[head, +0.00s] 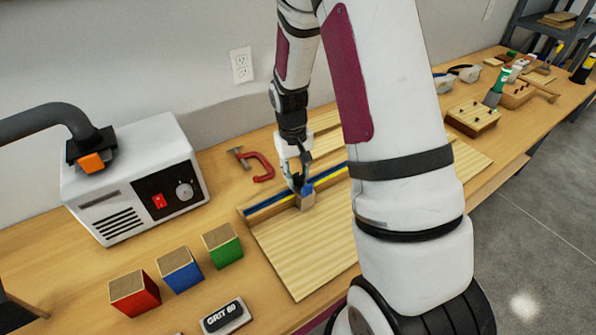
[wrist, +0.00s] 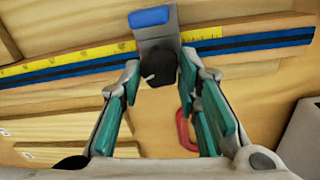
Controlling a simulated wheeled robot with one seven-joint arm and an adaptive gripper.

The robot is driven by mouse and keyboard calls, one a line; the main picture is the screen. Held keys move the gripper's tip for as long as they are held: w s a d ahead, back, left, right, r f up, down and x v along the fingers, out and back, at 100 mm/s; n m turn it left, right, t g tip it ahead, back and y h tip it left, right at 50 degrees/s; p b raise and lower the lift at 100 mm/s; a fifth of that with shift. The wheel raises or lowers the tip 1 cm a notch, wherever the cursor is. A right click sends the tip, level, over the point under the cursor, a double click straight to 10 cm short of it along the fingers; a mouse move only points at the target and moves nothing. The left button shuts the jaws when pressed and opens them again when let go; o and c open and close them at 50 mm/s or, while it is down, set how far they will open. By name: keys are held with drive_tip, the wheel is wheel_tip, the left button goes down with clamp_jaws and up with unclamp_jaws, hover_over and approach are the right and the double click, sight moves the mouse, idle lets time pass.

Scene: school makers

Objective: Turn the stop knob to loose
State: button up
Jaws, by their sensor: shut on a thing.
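The stop knob (wrist: 158,67) is a round black knob with a small pale pointer mark, on the near face of a grey stop block (wrist: 157,36) with a blue top tab (wrist: 149,18). The stop sits on a fence with a yellow rule (wrist: 70,62) and a blue-black track (wrist: 262,41). My gripper (wrist: 159,70) has its green-padded fingers on either side of the knob and is shut on it.
A wooden board (head: 300,250) lies before the fence. A red clamp (head: 262,167) lies behind it. A white machine (head: 135,180) with a hose stands left. Red (head: 135,293), blue (head: 180,270) and green (head: 223,246) blocks and a grit block (head: 224,316) sit in front.

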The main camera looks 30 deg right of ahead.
sight(295, 179)
drive_tip(key=n+p, duration=0.1)
drive_tip(key=n, duration=0.3)
drive_tip(key=shift+s, duration=0.1)
drive_tip(key=shift+a+n+t+p, duration=0.1)
drive_tip(key=shift+n+t+p, duration=0.45)
drive_tip(key=shift+n, duration=1.55)
drive_tip(key=shift+g, duration=0.25)
drive_tip(key=o, duration=1.2)
drive_tip(key=r, duration=1.2)
drive_tip(key=shift+s+a, duration=0.2)
drive_tip(key=shift+a, duration=0.15)
